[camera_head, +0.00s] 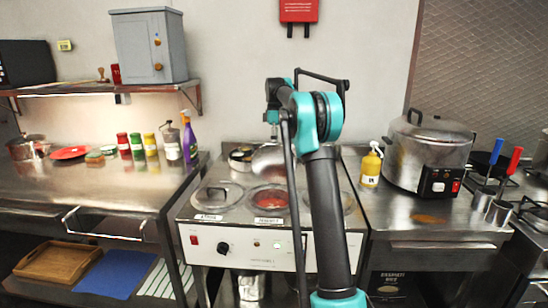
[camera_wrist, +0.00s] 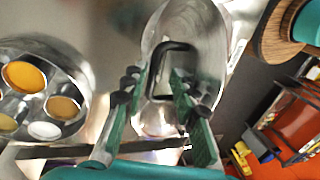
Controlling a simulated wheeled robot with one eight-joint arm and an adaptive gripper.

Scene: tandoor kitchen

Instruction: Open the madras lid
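A steel counter unit (camera_head: 195,225) holds a row of round wells with labels too small to read surely. The middle well (camera_head: 268,198) is uncovered and shows red contents. A shiny steel lid (camera_head: 268,160) stands tilted up behind it, partly hidden by my arm. In the wrist view the lid (camera_wrist: 205,45) fills the upper middle, with its black handle (camera_wrist: 172,47). My gripper (camera_wrist: 162,85) has its green-padded fingers apart, with the handle between or just beyond their tips. I see no clear clamping. The gripper is hidden behind my arm in the head view.
A closed lid (camera_head: 218,193) covers the left well. A round spice tin (camera_head: 240,155) stands behind; it also shows in the wrist view (camera_wrist: 78,75). A yellow bottle (camera_head: 371,168) and a large cooker (camera_head: 430,155) stand right. Bottles line the left counter.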

